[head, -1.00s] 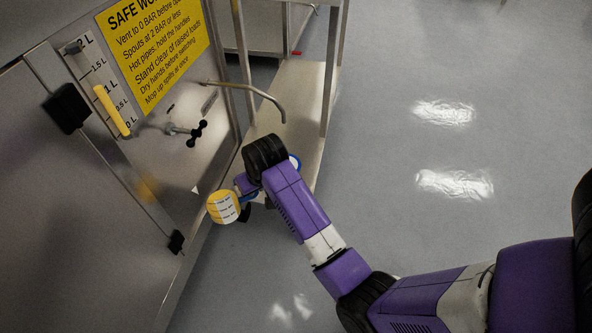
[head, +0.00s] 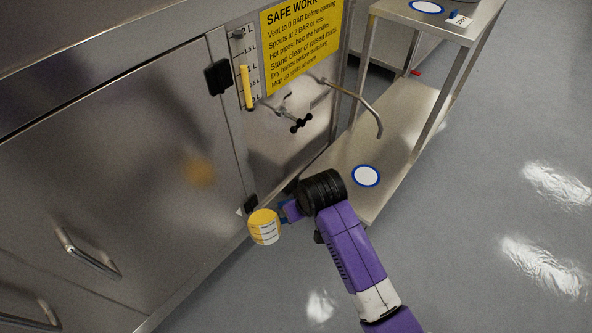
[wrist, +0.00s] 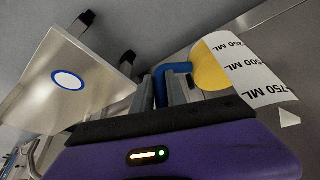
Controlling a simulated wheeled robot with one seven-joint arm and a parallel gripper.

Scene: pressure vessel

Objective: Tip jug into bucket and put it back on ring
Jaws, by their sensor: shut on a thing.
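The jug (head: 264,227) shows yellow with a white measuring scale in the head view. In the wrist view the jug (wrist: 247,68) has a blue handle (wrist: 176,68) and a scale up to 750 ML. My gripper (wrist: 168,90) is shut on the blue handle and holds the jug in front of the steel cabinet. The jug's yellow face is toward the head camera; I cannot tell what is inside. A blue-rimmed white ring (head: 366,176) lies bare on the lower shelf, right of my gripper. No bucket is clearly visible.
A spout (head: 366,104) curves out over the lower shelf (head: 397,128). A black-handled valve (head: 300,123) and a yellow level gauge (head: 246,87) are on the panel. Another ring (head: 427,6) is on the upper shelf (head: 405,12). Floor at right is clear.

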